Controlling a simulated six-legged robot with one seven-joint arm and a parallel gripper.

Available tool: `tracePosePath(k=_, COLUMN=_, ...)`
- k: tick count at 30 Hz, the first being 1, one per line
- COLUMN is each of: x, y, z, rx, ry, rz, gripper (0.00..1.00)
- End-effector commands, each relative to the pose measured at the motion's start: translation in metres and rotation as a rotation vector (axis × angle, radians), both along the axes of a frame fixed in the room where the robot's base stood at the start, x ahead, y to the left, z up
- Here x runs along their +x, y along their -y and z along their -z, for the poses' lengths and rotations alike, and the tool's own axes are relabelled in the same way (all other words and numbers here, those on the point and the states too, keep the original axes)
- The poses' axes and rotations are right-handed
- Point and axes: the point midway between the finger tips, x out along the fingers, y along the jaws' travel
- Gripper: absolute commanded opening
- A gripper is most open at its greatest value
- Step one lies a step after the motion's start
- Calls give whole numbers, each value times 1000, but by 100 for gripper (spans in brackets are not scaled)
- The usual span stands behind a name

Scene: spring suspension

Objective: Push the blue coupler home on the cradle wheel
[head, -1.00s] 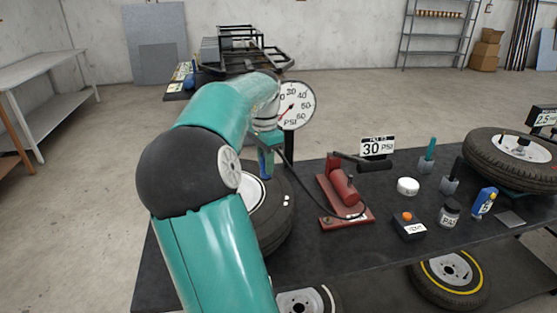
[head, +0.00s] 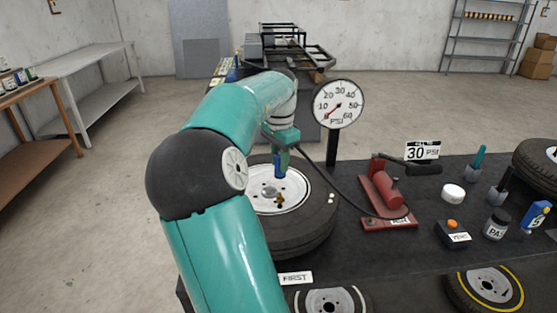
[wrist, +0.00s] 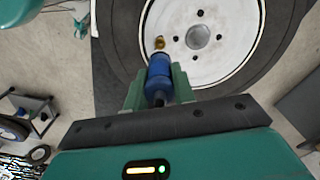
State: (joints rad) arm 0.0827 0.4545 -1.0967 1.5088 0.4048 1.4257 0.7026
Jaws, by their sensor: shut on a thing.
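My gripper (head: 281,150) is shut on the blue coupler (head: 280,166), with the coupler's lower end pointing down over the cradle wheel. In the wrist view the coupler (wrist: 159,64) sits between the green fingers of my gripper (wrist: 158,88). The cradle wheel lies flat, with a black tyre (head: 305,235) and a white rim (head: 298,190). A small brass valve (head: 279,200) stands on the rim. In the wrist view the valve (wrist: 159,43) shows just beyond the coupler's front end, and the two look apart. My arm hides the wheel's left side.
A black hose runs from the coupler area to the red pump (head: 385,195). The round PSI gauge (head: 339,104) stands on a post behind the wheel. A 30 PSI sign (head: 422,151), white puck (head: 453,193), orange-button vent box (head: 453,232) and paste jar (head: 496,224) are to the right.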

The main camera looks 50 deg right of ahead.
Motion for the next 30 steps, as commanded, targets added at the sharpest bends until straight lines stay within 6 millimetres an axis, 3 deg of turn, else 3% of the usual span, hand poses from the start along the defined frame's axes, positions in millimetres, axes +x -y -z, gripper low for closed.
tracePosePath(k=18, x=0, y=0, z=48, rx=1, ry=1, rz=0, gripper=0)
tracePosePath(k=30, x=1, y=-1, z=52, rx=0, ry=1, rz=0, gripper=0)
